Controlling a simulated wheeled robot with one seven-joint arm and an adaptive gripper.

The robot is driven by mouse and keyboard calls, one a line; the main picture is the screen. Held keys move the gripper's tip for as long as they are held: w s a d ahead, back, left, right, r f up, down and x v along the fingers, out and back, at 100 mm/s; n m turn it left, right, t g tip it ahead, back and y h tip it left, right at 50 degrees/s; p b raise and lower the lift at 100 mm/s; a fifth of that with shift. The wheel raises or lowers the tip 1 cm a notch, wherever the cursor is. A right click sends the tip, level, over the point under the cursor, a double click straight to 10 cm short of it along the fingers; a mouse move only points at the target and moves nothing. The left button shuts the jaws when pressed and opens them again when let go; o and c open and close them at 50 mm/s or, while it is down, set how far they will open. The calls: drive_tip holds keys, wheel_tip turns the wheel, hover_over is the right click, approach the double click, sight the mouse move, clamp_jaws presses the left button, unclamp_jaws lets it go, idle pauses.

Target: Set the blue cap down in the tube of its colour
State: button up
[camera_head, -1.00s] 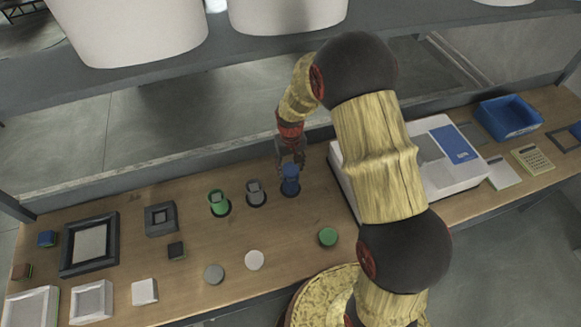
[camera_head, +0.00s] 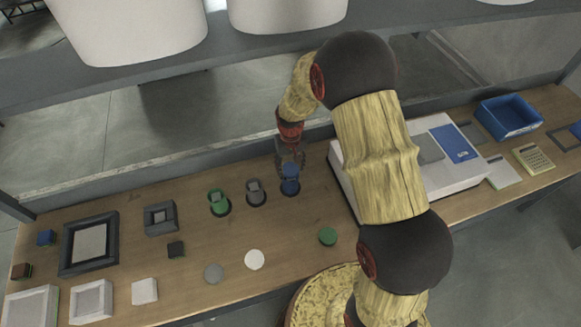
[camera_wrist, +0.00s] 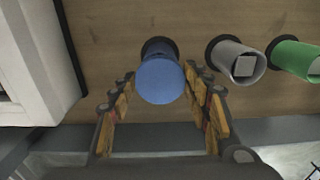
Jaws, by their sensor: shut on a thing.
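The blue cap (camera_wrist: 160,82) is a round blue disc seen from above in the wrist view, between the two fingers of my gripper (camera_wrist: 160,76). My gripper is shut on it. The blue tube (camera_wrist: 158,48) stands upright right beneath the cap, and the cap hides its mouth. I cannot tell whether the cap is fully seated or just above the rim. In the head view my gripper (camera_head: 290,163) is directly over the blue tube (camera_head: 290,184).
A grey tube (camera_head: 255,192) and a green tube (camera_head: 218,203) stand to the left. A white machine (camera_head: 440,165) stands close on the right. Green (camera_head: 327,236), white (camera_head: 254,259) and grey (camera_head: 213,273) discs lie in front. A blue bin (camera_head: 508,118) is at the far right.

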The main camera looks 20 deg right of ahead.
drive_tip(key=shift+f+b, duration=0.4)
drive_tip(key=shift+f, duration=0.15)
idle(1.4)
drive_tip(key=o, duration=1.2)
drive_tip(key=shift+r+p, duration=2.05)
drive_tip(key=shift+r, duration=1.5)
